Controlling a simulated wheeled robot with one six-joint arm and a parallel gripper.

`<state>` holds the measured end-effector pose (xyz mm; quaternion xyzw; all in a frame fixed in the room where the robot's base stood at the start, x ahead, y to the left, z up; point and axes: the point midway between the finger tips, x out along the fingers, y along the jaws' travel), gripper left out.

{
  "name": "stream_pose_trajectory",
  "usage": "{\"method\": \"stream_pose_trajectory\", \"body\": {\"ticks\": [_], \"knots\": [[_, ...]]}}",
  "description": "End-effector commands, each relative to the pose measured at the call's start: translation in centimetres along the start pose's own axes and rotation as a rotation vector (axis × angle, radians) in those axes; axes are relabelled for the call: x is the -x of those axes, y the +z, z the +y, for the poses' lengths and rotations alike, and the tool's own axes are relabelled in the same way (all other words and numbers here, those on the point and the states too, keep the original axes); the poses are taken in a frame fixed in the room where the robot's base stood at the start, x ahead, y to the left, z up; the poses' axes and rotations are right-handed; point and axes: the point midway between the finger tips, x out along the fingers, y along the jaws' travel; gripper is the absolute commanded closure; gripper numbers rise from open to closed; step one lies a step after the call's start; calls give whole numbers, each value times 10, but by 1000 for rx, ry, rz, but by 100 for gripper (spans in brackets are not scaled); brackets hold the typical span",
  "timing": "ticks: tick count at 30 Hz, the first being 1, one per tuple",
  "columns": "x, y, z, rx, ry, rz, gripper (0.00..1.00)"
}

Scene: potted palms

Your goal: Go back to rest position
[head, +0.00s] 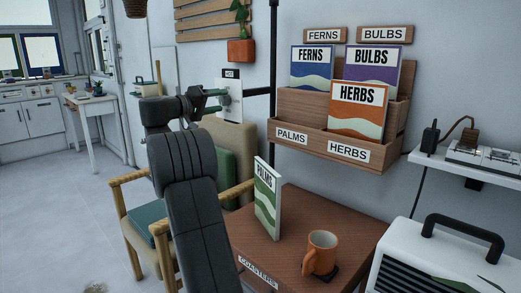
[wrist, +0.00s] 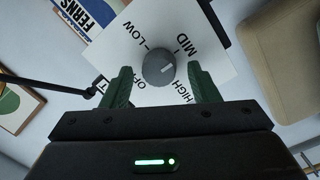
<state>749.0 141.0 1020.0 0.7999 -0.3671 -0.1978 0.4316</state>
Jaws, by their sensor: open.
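My gripper (head: 217,101) reaches toward a white wall panel (head: 231,100) in the head view, with its green fingers spread apart. In the wrist view, my gripper (wrist: 160,82) is open and empty, with a finger on each side of a grey round knob (wrist: 158,68). Gaps show between the knob and both fingers. The knob sits on the white dial plate (wrist: 120,45) marked OFF, LOW, MID and HIGH. How far the fingertips are from the plate is hard to tell.
A brown table (head: 290,215) holds an upright PALMS booklet (head: 267,200) and an orange mug (head: 320,253). A wooden rack (head: 318,135) with booklets hangs above. A wooden chair (head: 130,185) stands behind my arm. A white appliance (head: 440,265) is at front right. Floor at left is open.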

Motion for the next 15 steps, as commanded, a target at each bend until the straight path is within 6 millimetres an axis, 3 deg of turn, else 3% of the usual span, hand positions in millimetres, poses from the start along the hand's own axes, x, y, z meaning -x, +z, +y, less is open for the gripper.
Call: {"method": "stream_pose_trajectory", "body": {"ticks": [5,15], "knots": [[19,-2,1,-8,-3,2,45],[85,-2,1,-6,-3,3,45]]}}
